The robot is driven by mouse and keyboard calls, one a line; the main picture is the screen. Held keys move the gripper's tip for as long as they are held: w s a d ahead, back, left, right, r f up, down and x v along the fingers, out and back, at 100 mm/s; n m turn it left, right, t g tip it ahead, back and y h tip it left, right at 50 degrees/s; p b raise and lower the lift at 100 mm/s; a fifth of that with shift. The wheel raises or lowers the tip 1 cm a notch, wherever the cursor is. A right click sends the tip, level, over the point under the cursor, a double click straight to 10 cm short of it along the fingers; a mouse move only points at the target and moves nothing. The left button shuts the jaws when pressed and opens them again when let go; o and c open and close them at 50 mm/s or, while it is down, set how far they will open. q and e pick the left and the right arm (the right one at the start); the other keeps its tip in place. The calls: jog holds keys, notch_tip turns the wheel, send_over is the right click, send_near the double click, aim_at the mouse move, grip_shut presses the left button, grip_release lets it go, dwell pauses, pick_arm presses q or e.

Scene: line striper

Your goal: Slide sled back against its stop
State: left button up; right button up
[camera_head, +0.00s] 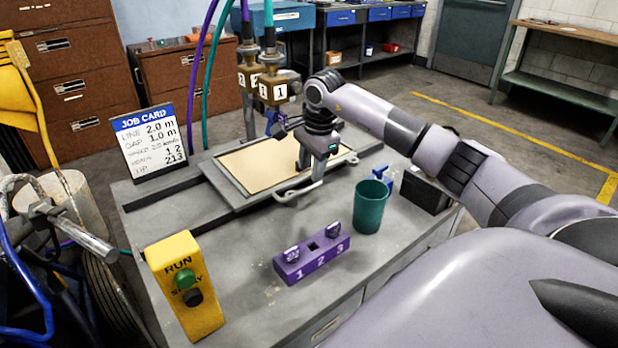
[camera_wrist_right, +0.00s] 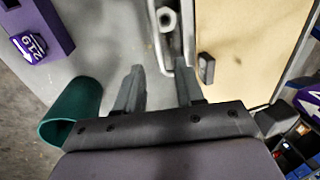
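The sled (camera_head: 226,185) is a grey tray with a tan panel, lying across dark rails on the grey bench. A grey bar handle (camera_head: 291,198) sticks out from its near edge. My right gripper (camera_head: 308,166) points down over the sled's near side, by the handle. In the wrist view my right gripper (camera_wrist_right: 158,88) has its two fingers apart, with the end of the handle (camera_wrist_right: 187,35) close to the right finger; I cannot tell whether they touch. The sled's tan panel (camera_wrist_right: 230,40) also shows there. I cannot make out the stop. My left gripper is not in view.
A teal cup (camera_head: 370,208) and a purple numbered block (camera_head: 312,258) stand in front of the sled. A yellow RUN box (camera_head: 184,285) stands at the front left, a job card (camera_head: 150,145) at the back left. Numbered brass heads (camera_head: 273,88) hang behind the sled.

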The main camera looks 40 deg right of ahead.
aim_at(308, 187)
jog(key=f, duration=0.3)
jog(key=w+f, duration=0.1)
jog(key=f, duration=0.1)
grip_shut()
